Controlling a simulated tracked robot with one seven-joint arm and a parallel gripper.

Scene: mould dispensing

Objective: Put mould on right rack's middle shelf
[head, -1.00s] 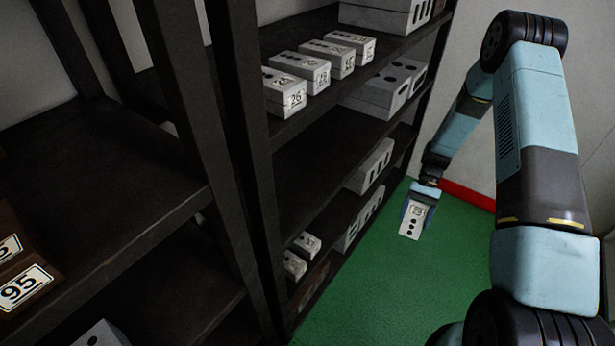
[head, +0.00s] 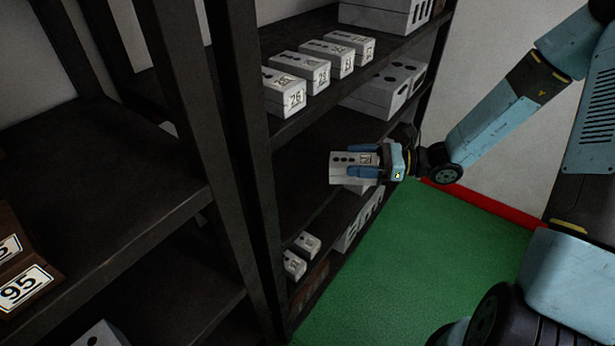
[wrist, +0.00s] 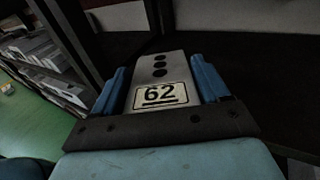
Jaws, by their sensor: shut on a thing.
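A pale grey mould (head: 342,172) with dark holes on top is between the blue fingers of my gripper (head: 357,161). In the wrist view the mould (wrist: 158,73) has a label reading 62, with a finger along each side. The gripper is shut on it and holds it roughly level. In the head view the mould is at the open front of the right rack (head: 262,170), around the height of its middle shelf (head: 300,190). I cannot tell whether it touches the shelf. The mould and gripper hide part of that shelf's front.
Several small numbered moulds (head: 285,92) stand in a row on the shelf above. Larger grey moulds (head: 385,88) sit further back. Small moulds (head: 295,265) lie on the lower shelf. The middle shelf's near part is bare. A dark upright (head: 245,120) stands at left.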

